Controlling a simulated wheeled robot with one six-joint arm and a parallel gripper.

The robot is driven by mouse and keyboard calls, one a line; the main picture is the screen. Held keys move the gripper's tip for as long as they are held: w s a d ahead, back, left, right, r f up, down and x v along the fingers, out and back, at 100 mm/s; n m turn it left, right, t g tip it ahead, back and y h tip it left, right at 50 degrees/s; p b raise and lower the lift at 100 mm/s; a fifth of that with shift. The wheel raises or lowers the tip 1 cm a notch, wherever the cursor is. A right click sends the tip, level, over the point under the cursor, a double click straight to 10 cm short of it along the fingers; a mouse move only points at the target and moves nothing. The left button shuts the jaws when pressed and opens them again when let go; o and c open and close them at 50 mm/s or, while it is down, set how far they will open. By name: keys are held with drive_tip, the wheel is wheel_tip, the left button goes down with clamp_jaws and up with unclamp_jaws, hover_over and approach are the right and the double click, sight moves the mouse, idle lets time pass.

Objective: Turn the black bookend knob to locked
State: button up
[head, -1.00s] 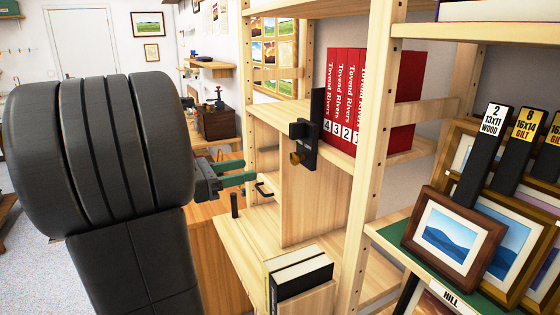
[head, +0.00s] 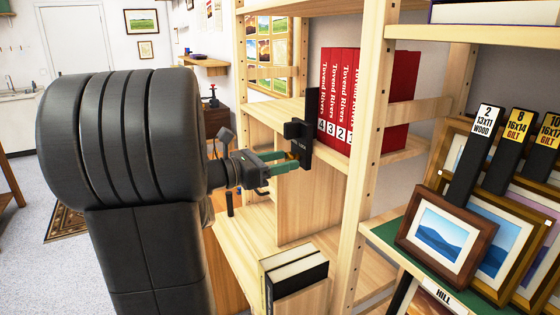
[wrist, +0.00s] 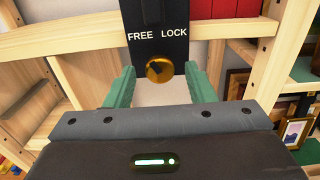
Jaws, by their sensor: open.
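The black bookend (head: 312,105) stands on the shelf against the left end of a row of red books. In the wrist view its black face (wrist: 158,28) reads FREE on the left and LOCK on the right. Below the words is a round brass knob (wrist: 160,72) with a dark mark that seems to point up and left, toward FREE. My gripper (head: 292,160) is open, its green fingers reaching to the bookend's front. In the wrist view the fingers lie either side of the knob, with a gap on each side. In the head view the knob is hidden.
Dark books (head: 295,275) stand on the lower shelf, below my gripper.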

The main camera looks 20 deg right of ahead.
drive_tip(key=c, duration=1)
drive_tip(key=shift+o, duration=0.2)
drive_tip(key=shift+f+m+b, duration=0.1)
drive_tip(key=shift+m+b, duration=0.2)
drive_tip(key=shift+b, duration=0.3)
drive_tip(key=shift+m+b, duration=6.9)
drive_tip(key=shift+b, duration=1.15)
